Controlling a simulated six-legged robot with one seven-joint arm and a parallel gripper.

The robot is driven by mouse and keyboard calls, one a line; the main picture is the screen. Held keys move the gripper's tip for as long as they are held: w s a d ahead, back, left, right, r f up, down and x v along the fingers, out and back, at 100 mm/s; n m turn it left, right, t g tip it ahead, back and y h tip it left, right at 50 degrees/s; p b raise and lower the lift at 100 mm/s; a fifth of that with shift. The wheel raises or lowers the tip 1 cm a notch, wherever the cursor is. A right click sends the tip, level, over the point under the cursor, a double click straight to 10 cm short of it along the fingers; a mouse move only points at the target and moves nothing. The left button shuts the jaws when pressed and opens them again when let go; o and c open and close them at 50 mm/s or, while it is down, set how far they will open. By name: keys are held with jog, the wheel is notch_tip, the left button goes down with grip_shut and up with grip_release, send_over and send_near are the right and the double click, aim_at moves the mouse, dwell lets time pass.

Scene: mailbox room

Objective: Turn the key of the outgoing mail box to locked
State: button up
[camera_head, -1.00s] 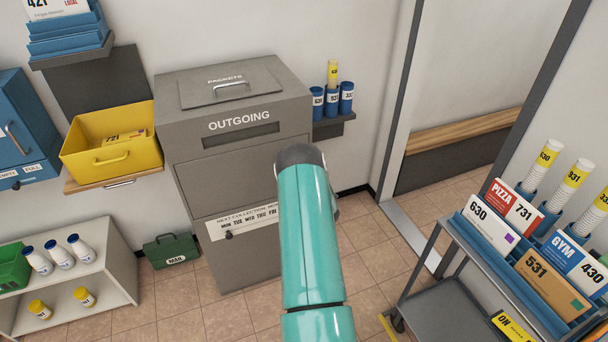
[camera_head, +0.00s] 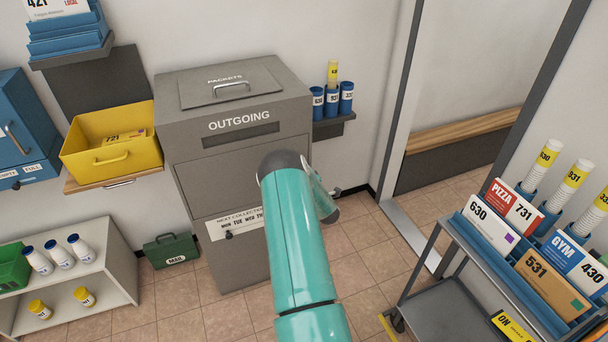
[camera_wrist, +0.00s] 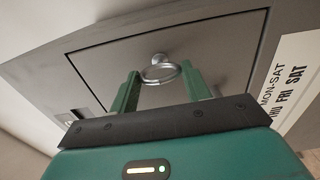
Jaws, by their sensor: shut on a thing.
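The outgoing mail box (camera_head: 200,183) is a tall grey cabinet with a slot and a front door in the head view. In the wrist view its door panel (camera_wrist: 105,55) fills the upper part at a slant. A silver key (camera_wrist: 160,73) with a ring-shaped bow stands out from this panel. My gripper (camera_wrist: 161,84) has its two green fingers on either side of the ring and is shut on it. The ring looks roughly level across the fingers. The lock markings are not readable. In the head view my arm hides the gripper and the key.
A yellow tray (camera_head: 75,155) sits on a shelf left of the box, with a green case (camera_head: 171,250) on the floor below. Blue tube holders (camera_head: 332,104) hang right of the box. A loaded trolley (camera_head: 450,300) stands at the right. Tiled floor between is clear.

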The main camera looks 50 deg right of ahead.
jog(key=o, duration=1)
jog(key=shift+s, duration=0.1)
jog(key=v, duration=1.3)
jog(key=shift+s+a, duration=0.2)
jog(key=shift+s, duration=0.05)
